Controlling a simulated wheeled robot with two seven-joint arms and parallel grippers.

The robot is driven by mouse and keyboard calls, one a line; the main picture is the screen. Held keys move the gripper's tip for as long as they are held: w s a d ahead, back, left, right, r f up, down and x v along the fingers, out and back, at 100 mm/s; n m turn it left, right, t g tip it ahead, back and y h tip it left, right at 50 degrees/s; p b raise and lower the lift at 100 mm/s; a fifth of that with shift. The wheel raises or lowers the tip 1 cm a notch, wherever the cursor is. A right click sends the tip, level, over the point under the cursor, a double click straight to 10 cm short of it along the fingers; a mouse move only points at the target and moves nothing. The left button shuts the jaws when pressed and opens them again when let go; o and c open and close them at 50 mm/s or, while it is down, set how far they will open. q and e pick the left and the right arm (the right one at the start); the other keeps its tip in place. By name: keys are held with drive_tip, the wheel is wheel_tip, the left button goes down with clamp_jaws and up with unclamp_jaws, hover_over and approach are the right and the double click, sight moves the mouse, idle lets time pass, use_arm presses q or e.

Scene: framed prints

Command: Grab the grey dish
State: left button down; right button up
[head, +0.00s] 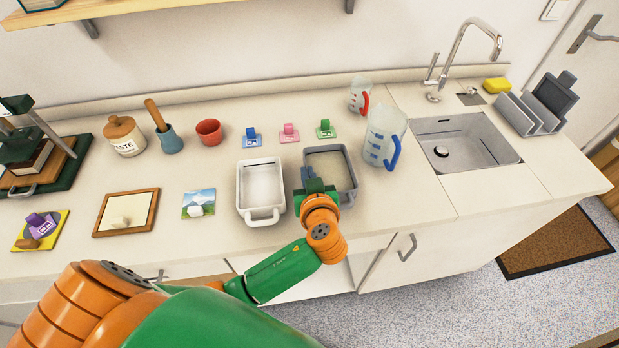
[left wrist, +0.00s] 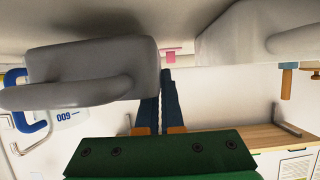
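The grey dish (head: 345,168) is a rectangular dish with handles, right of the white dish (head: 261,184) on the counter. My left gripper (head: 312,178) is at the grey dish's front left corner. In the left wrist view the picture is upside down, and the grey dish (left wrist: 95,72) shows its near handle. There the fingers of my left gripper (left wrist: 163,100) stand close together at the dish's side wall. My right gripper is not in view.
A measuring jug with a blue handle (head: 383,138) stands close right of the grey dish. Three small coloured stands, including a pink one (head: 289,132), are behind the dishes. The sink (head: 463,142) is further right. Bare counter lies in front of the jug (head: 420,195).

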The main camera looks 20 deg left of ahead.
use_arm(q)
drive_tip(key=shift+r, duration=0.45)
drive_tip(key=s+r, duration=0.2)
drive_tip(key=s+a+r, duration=0.1)
drive_tip(key=s+r, duration=0.1)
drive_tip(key=s+a+r, duration=0.1)
drive_tip(key=s+r, duration=0.1)
drive_tip(key=r, duration=0.1)
drive_tip(key=shift+s+a, duration=0.2)
drive_tip(key=shift+s, duration=0.1)
drive_tip(key=s+a+r+p, duration=0.2)
drive_tip(key=s+r+p, duration=0.1)
drive_tip(key=s+p, duration=0.3)
drive_tip(key=shift+s+a+r+p, duration=0.2)
drive_tip(key=shift+s+p, duration=0.1)
drive_tip(key=shift+p, duration=0.55)
